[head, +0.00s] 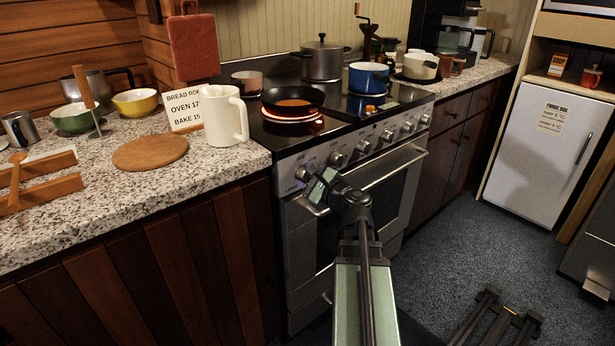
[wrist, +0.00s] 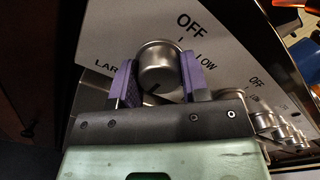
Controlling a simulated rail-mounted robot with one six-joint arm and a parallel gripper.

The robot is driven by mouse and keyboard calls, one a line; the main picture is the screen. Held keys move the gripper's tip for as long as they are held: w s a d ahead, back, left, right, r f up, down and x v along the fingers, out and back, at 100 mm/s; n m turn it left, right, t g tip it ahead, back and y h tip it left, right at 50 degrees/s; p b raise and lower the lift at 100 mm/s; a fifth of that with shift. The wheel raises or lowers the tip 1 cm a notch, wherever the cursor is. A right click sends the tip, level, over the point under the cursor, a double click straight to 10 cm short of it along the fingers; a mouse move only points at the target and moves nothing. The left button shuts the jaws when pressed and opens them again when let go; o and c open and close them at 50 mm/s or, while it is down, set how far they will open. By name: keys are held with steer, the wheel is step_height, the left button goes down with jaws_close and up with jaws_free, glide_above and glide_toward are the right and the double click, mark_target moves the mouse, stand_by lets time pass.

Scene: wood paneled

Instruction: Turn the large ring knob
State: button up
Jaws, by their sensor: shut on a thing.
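The large ring knob (wrist: 160,62) is a round metal knob on the front panel of the stove. In the wrist view, part of a label reading "LAR" shows at its left, with "OFF" above right and "LOW" at right. A dark mark shows on the knob's lower edge. My gripper (wrist: 156,82) has its purple fingers on either side of the knob, shut on it. In the head view, the knob (head: 303,173) is at the left end of the knob row, with my gripper (head: 319,187) at it.
A black frying pan (head: 293,100) sits on a red-glowing ring. A grey pot (head: 322,62) and a blue pot (head: 368,77) are also on the stove. The oven handle (head: 385,170) runs below the knobs. A white mug (head: 224,115) stands on the left counter.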

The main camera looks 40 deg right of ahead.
steer(key=o, duration=0.9)
steer(key=shift+o, duration=0.2)
